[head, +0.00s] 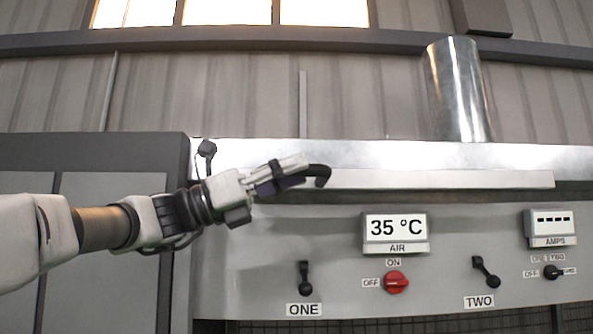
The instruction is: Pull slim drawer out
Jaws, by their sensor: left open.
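A long, slim pale panel (440,179), which looks like the front of the slim drawer, runs across the grey machine under its shiny metal top. It looks flush, and its left end is hidden behind my left gripper. My left gripper (316,177) is in front of that left end, pointing right. A dark curved piece shows at its tip; I cannot tell whether it is a finger or a handle. The gripper is open, and nothing is seen held in it. Whether it touches the panel cannot be told. My right gripper is out of view.
Below the panel are a 35 °C display (395,228), a red knob (396,283), lever ONE (304,278), lever TWO (486,271), an amps meter (550,224) and a small black knob (553,272). A metal pipe (458,90) rises behind. A grey cabinet (110,185) stands left.

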